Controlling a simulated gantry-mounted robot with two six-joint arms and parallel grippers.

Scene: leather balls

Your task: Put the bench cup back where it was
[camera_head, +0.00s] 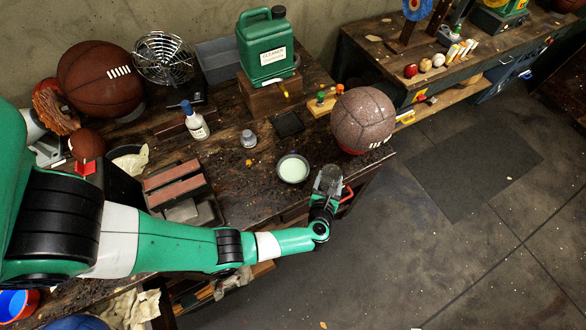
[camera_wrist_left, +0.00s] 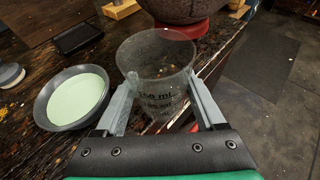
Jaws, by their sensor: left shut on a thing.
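The bench cup (camera_wrist_left: 158,72) is a clear, empty-looking measuring cup with dark volume marks. In the left wrist view it stands upright between the two grey fingers of my left gripper (camera_wrist_left: 162,100), which are shut on its sides. In the head view the cup (camera_head: 329,178) and my left gripper (camera_head: 322,202) are at the front right edge of the bench, just right of a dark bowl (camera_head: 293,168) of pale green liquid. The cup's base is hidden, so I cannot tell whether it touches the bench. My right gripper is not in view.
A speckled ball (camera_head: 363,118) sits on a red ring (camera_wrist_left: 190,28) close behind the cup. A grey lidded jar (camera_head: 248,139), a white bottle (camera_head: 195,122) and a black tray (camera_head: 287,123) stand farther back. The bench edge drops to open floor (camera_head: 430,240) on the right.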

